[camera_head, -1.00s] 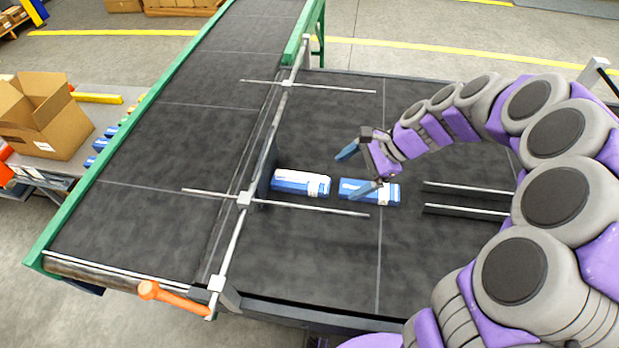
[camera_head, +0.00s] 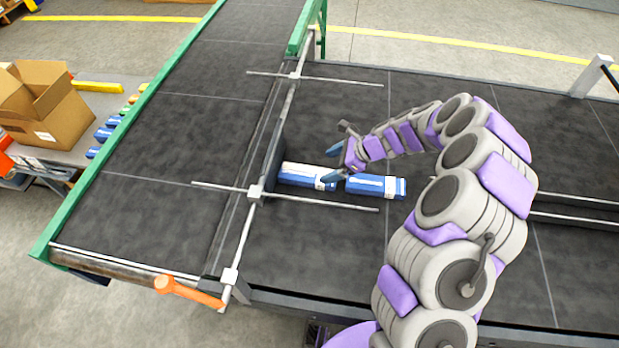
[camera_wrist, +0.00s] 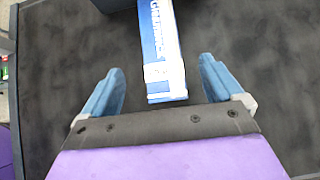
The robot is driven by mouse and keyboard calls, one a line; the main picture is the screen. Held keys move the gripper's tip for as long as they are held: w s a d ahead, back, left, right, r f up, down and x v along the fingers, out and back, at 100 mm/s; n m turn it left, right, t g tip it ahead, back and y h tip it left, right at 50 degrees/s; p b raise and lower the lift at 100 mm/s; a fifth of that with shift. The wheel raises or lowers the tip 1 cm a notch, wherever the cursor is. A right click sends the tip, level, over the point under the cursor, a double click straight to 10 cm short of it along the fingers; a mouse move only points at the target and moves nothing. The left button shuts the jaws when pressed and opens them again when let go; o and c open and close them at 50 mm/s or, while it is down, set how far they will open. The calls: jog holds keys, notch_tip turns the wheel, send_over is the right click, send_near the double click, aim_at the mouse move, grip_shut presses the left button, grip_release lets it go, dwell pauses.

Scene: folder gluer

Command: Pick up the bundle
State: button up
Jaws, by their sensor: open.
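Two blue and white packs lie in line on the dark belt in the head view, a left pack (camera_head: 306,177) by the upright guide plate and a right pack (camera_head: 376,186). I cannot tell which one is the bundle. My gripper (camera_head: 331,164) is open and empty, over the right end of the left pack, partly covering it. In the wrist view, my open blue fingers (camera_wrist: 160,72) point along either side of a blue and white pack with lettering (camera_wrist: 161,45). Its near end lies between them, and its far end is cut off at the top.
A dark guide plate (camera_head: 275,148) stands at the left pack's left end. A thin metal rod (camera_head: 335,203) crosses just in front of the packs, another (camera_head: 340,80) behind. An orange handle (camera_head: 188,291) is at front left. Open belt lies behind the packs.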

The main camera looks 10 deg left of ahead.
aim_at(309, 175)
jog(key=x, duration=0.4)
jog(key=shift+a+r, duration=0.15)
jog(key=shift+a, duration=0.35)
jog(key=shift+b, duration=0.3)
jog(key=shift+d, duration=1.05)
jog(key=shift+f+b, duration=0.3)
jog(key=shift+f, duration=0.2)
jog(key=a+f, duration=0.1)
jog(key=a, duration=0.1)
jog(key=a+f, duration=0.1)
jog(key=a, duration=0.1)
jog(key=a+f+b, duration=0.1)
jog(key=a, duration=0.1)
jog(key=shift+a, duration=0.1)
jog(key=d, duration=0.3)
jog(key=shift+d+r, duration=0.35)
jog(key=c, duration=0.5)
jog(key=shift+c, duration=0.8)
jog(key=shift+s+a+f, duration=0.15)
jog(key=shift+a, duration=1)
jog(key=c, duration=0.4)
jog(key=shift+c, duration=0.9)
jog(key=shift+d+f, duration=0.15)
